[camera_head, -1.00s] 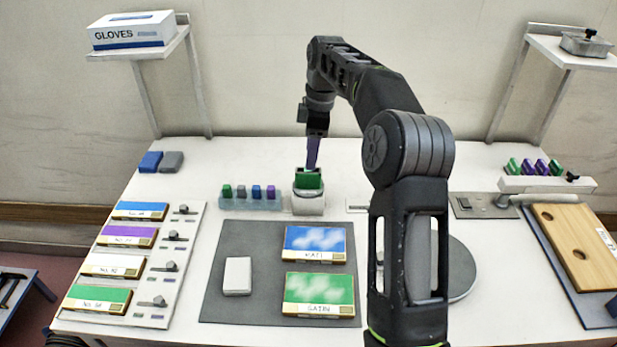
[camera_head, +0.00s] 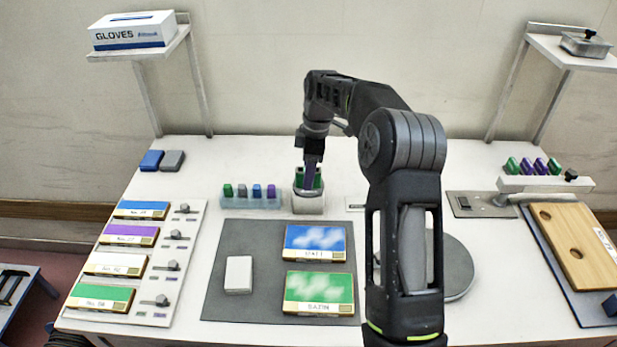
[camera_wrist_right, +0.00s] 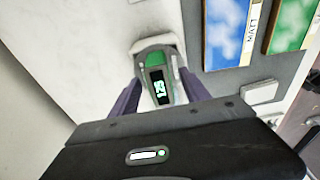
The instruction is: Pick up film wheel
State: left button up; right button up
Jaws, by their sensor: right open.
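A green and grey device with a dark display (camera_wrist_right: 158,86) sits in a white holder (camera_head: 308,204) at the back middle of the table; I cannot tell for sure that it is the film wheel. In the head view only parts of its green body (camera_head: 299,178) show behind my fingers. My right gripper (camera_head: 311,184) points down over it. In the right wrist view, the purple fingers of this gripper (camera_wrist_right: 160,88) stand open, one on each side of the device. I cannot tell whether they touch it. My left gripper is not in view.
A clear rack of small coloured blocks (camera_head: 250,198) stands just left of the holder. A grey mat (camera_head: 225,300) with blue and green panels lies in front. A white rack of green and purple pieces (camera_head: 545,184) is at the right. Bare table lies behind the holder.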

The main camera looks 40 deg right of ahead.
jog(key=shift+f, duration=0.5)
jog(key=shift+c, duration=0.5)
grip_shut()
